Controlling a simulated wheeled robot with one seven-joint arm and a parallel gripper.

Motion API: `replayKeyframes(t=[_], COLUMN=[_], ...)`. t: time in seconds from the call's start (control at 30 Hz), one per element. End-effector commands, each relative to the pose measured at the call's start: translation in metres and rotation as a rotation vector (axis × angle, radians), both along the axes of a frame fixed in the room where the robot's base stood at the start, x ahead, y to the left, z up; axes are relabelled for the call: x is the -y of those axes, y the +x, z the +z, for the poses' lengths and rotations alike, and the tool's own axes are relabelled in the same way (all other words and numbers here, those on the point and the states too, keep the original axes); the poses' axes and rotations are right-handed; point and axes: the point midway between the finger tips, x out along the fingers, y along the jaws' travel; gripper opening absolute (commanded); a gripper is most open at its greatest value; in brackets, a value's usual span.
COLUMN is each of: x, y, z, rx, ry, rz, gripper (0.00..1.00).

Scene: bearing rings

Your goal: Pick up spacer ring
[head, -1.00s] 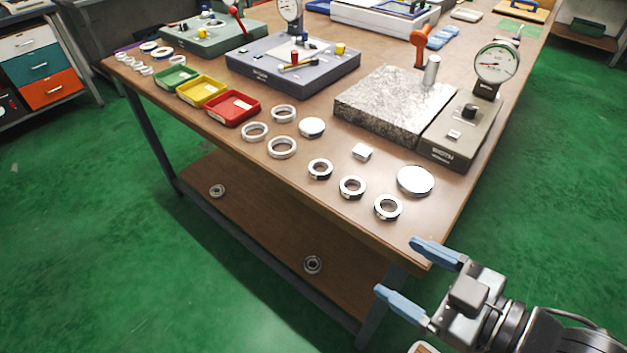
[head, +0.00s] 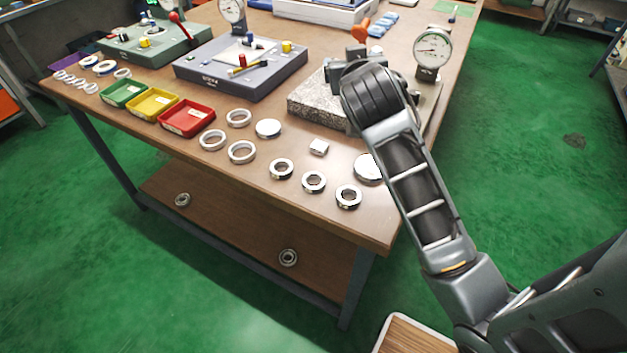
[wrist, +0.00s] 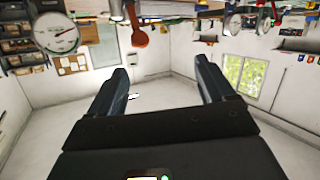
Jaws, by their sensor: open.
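Several rings lie flat on the brown table (head: 262,186). Three plain pale rings, the back one (head: 239,118), the left one (head: 213,140) and the front one (head: 242,152), are grouped right of the red tray. Three thicker rings with dark inner bands, the left one (head: 281,169), the middle one (head: 314,182) and the right one (head: 348,196), form a row near the front edge. I cannot tell which is the spacer ring. My gripper, mostly hidden by my wrist in the head view, is above the granite block. In the wrist view my gripper (wrist: 160,78) is open and empty.
The granite block (head: 311,104) and dial gauge (head: 432,50) stand at the back right. A solid disc (head: 268,128), a small metal block (head: 319,147) and a larger disc (head: 367,168) lie among the rings. The red tray (head: 187,118) is to the left.

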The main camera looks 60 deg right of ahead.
Motion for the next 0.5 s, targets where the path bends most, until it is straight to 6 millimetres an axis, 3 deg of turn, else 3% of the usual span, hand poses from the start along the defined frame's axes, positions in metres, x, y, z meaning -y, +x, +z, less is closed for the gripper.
replayKeyframes(t=[0.13,0.27,0.37,0.5], x=[0.017,0.020,0.012,-0.015], y=[-0.003,-0.010,-0.014,-0.017], z=[0.003,-0.007,-0.021,-0.045], rx=[0.072,0.120,0.146,0.162], ry=[0.167,0.341,0.495,0.732], rz=[-0.196,-0.361,-0.482,-0.642], gripper=[0.82,0.82,0.82,0.82])
